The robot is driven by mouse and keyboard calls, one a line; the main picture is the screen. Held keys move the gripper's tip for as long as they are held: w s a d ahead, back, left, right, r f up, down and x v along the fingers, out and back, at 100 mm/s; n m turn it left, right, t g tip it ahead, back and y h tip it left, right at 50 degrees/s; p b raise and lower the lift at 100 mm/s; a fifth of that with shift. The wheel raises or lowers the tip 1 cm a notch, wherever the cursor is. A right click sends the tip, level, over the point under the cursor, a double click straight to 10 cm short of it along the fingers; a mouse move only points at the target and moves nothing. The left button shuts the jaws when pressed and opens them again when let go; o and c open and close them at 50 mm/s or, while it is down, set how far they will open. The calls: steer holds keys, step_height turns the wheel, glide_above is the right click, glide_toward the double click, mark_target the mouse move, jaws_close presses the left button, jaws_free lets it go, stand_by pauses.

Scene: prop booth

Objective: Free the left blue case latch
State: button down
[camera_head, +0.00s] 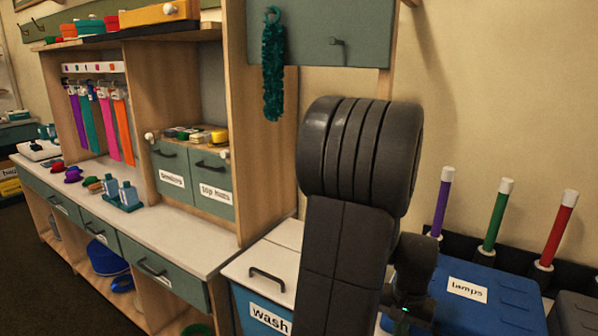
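A blue case (505,302) with a white "lamps" label stands at the lower right, partly behind my black arm and cut off by the bottom edge. Its lid top shows. Its front face and latches are out of view, so the left latch cannot be seen. My arm fills the middle of the view and its wrist comes down at the left side of the blue case. The fingertips of my gripper are not visible, and whether they touch the case cannot be told.
A white-topped bin (266,272) labelled "wash" stands left of my arm. A dark case (578,314) is at the right edge. Purple, green (497,215) and red white-capped rods stand behind the blue case. A counter (150,225) with drawers runs left.

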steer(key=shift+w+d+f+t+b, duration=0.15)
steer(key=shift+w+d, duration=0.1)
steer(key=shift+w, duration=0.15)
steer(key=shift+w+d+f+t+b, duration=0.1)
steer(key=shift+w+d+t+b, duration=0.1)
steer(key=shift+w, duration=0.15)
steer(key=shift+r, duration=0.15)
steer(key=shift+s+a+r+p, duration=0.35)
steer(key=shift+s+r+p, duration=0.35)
steer(key=shift+p, duration=0.2)
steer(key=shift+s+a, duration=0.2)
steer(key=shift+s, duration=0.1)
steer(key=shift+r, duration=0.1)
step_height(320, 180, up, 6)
steer(key=p, duration=0.5)
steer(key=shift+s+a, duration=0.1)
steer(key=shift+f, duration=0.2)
